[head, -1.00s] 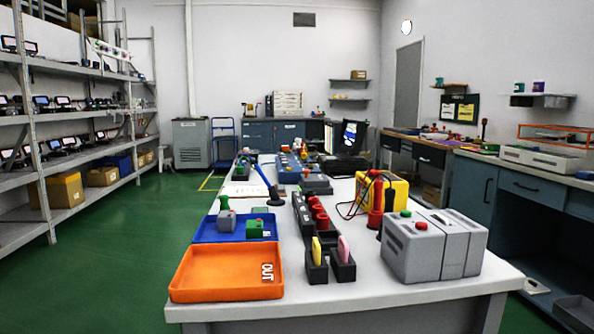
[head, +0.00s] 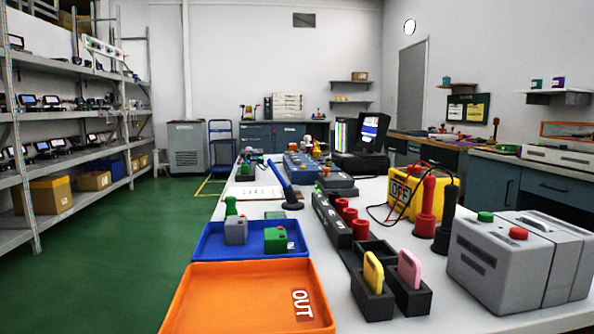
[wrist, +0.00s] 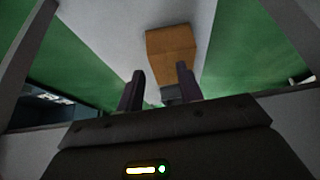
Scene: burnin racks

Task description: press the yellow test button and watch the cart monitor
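In the wrist view my gripper (wrist: 160,88) has its two dark fingers apart, with nothing held between them. A brown-orange block (wrist: 172,55) shows beyond the fingertips, apart from them. My gripper does not show in the head view. I cannot make out a yellow test button in either view. I see no monitor that is clearly on a cart. A lit screen (head: 374,127) stands in an open black case at the far end of the workbench. A blue trolley (head: 222,143) stands by the back wall, with no screen visible on it.
The white workbench (head: 440,318) fills the front right, with an orange OUT tray (head: 205,300), a blue tray (head: 215,252) and a grey box (head: 500,265) with green and red buttons. Device shelves (head: 75,143) line the left. Green floor (head: 110,265) between is clear.

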